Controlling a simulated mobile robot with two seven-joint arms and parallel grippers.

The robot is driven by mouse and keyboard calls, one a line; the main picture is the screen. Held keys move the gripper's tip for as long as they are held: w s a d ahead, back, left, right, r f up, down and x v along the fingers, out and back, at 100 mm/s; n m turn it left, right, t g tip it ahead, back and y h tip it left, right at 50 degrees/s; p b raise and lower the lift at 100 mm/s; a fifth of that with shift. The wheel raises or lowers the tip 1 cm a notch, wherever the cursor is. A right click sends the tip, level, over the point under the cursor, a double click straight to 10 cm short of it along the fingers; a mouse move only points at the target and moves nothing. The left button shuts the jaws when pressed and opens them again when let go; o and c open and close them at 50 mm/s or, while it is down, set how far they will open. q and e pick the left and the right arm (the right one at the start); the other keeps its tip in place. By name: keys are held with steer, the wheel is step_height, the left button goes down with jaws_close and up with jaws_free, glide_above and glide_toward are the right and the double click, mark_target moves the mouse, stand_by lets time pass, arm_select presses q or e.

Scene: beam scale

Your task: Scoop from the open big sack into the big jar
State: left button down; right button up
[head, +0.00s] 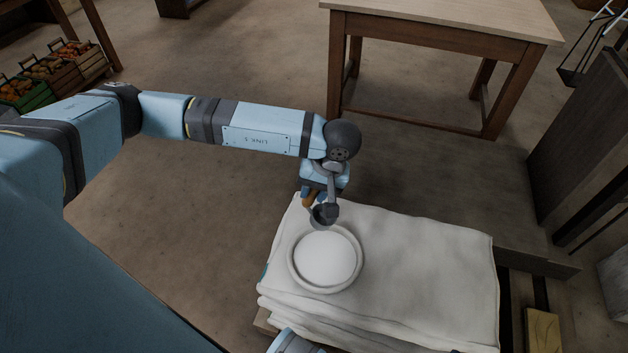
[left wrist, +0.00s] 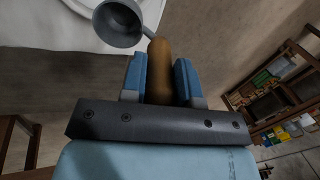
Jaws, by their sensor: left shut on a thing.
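The open big sack (head: 440,258) is white and lies on a low wooden pallet. Its round rolled opening shows white contents (head: 325,258). My left gripper (head: 312,196) is at the far rim of the opening, shut on the scoop's brown wooden handle (left wrist: 160,62). The scoop's grey metal bowl (head: 322,215) hangs over the far edge of the opening. In the left wrist view the bowl (left wrist: 118,22) looks empty. Whether it touches the sack I cannot tell. The big jar is not in view. A small part of what may be my right arm shows at the bottom edge; its gripper does not show.
A wooden table (head: 440,22) with a bare top stands behind the sack. A dark wooden panel (head: 580,140) stands at the right. Fruit crates (head: 62,68) are at the far left. The floor left of the sack is clear.

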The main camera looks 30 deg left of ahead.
mark_target(315, 214)
arm_select(q)
step_height(315, 214, down, 5)
steer(key=shift+r+b, duration=0.2)
steer(key=shift+b, duration=0.95)
step_height(315, 214, down, 3)
steer(key=shift+f+b, duration=0.2)
steer(key=shift+b, duration=0.75)
steer(key=shift+f+b, duration=0.8)
steer(key=shift+f, duration=0.15)
steer(key=shift+f+b, duration=0.4)
steer(key=shift+f, duration=0.15)
steer(key=shift+f+b, duration=0.5)
steer(key=shift+f, duration=0.2)
arm_select(e)
steer(key=w+a+r+t+y, duration=0.2)
steer(key=a+r+t+y, duration=0.1)
steer(key=r, duration=0.5)
steer(key=shift+w+a+t+y, duration=0.3)
steer(key=shift+a+t, duration=0.4)
steer(key=shift+t, duration=0.1)
